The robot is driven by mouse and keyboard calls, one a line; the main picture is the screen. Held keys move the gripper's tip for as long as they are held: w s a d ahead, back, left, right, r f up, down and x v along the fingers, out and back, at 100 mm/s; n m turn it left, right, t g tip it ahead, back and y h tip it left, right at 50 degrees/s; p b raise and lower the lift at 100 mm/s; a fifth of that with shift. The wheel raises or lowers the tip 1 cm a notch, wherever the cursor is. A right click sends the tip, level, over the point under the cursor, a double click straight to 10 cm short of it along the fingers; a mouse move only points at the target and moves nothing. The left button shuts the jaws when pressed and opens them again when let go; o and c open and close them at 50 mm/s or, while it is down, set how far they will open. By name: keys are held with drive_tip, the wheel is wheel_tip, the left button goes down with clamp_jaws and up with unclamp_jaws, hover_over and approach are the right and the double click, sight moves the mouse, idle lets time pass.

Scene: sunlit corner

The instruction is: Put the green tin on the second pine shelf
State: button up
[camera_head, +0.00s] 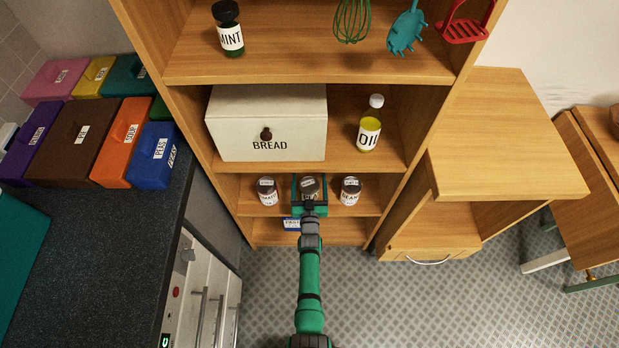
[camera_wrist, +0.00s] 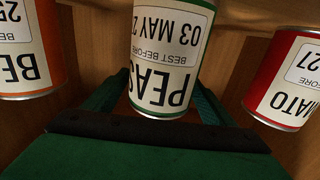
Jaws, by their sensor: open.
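The green tin (camera_head: 311,183), labelled PEAS, stands in the middle of a row of three tins on a low shelf (camera_head: 340,208) of the pine shelf unit. In the wrist view the green tin (camera_wrist: 172,60) appears upside down, with green rims and a white label. My gripper (camera_head: 310,192) is open, with its green fingers (camera_wrist: 158,92) on either side of the green tin. Whether they touch it cannot be told. The red tomato tin (camera_wrist: 291,85) and the orange-rimmed bean tin (camera_wrist: 30,55) stand just outside the fingers.
A white bread box (camera_head: 265,110) and an oil bottle (camera_head: 369,125) stand on the shelf above. A mint jar (camera_head: 229,35) stands higher up. A dark counter (camera_head: 90,230) lies left, a wooden cabinet (camera_head: 500,140) right.

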sight(309, 195)
drive_tip(key=s, duration=1.1)
drive_tip(key=shift+d, duration=0.1)
drive_tip(key=s+r+g, duration=0.1)
drive_tip(key=s+r, duration=0.3)
drive_tip(key=s, duration=0.8)
drive_tip(key=s+r, duration=0.4)
drive_tip(key=s, duration=0.7)
drive_tip(key=s+r+g, duration=0.1)
drive_tip(key=s+r, duration=1.2)
drive_tip(key=r, duration=0.5)
drive_tip(key=shift+s+r+g, duration=0.2)
drive_tip(key=shift+r+g, duration=0.1)
drive_tip(key=shift+s, duration=0.15)
